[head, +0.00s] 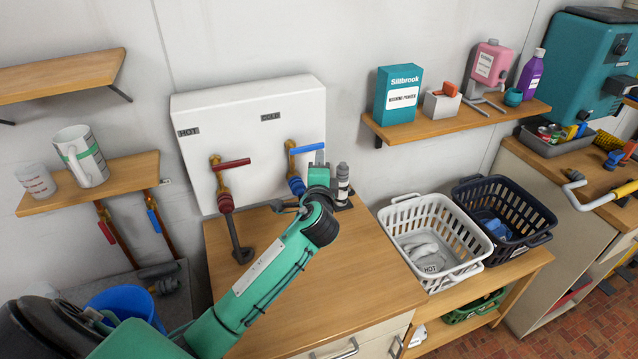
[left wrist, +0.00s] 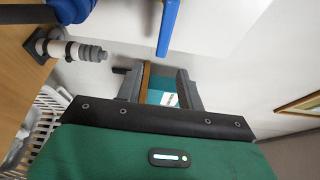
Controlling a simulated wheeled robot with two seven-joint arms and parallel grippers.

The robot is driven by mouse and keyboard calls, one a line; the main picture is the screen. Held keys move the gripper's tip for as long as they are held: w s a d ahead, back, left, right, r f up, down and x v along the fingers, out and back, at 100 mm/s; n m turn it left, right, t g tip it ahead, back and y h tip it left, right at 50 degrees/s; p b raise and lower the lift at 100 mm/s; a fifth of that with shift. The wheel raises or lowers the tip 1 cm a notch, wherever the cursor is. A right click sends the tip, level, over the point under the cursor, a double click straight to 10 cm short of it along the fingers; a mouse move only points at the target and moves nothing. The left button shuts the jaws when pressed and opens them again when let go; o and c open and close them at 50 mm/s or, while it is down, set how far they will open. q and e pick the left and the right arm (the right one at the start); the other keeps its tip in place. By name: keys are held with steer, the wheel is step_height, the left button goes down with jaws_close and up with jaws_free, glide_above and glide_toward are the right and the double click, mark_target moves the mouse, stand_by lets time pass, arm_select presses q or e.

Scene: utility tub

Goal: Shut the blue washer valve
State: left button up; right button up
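The blue washer valve lever (head: 306,149) is on the brass cold tap under the COLD label on the white wall box (head: 252,140). It points right, roughly level, across the pipe. In the left wrist view the blue lever (left wrist: 168,27) hangs into the picture from the top, with its free end near the fingers. My left gripper (head: 320,158) is at the lever's right end, partly hidden by my wrist. In the left wrist view its fingers (left wrist: 158,78) are apart with nothing held between them. I cannot tell whether they touch the lever. My right gripper is not in view.
The hot tap's red lever (head: 231,165) is left of the blue one. A grey cylindrical fitting (head: 342,184) stands close right of my gripper. Another blue lever (head: 154,221) hangs below the left shelf. The wooden counter (head: 350,250) is mostly clear.

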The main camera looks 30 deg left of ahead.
arm_select(q)
steer(key=b+v, duration=0.1)
steer(key=v, duration=0.3)
steer(key=shift+s+d, duration=0.15)
steer(key=shift+s, duration=0.1)
stand_by(0.3)
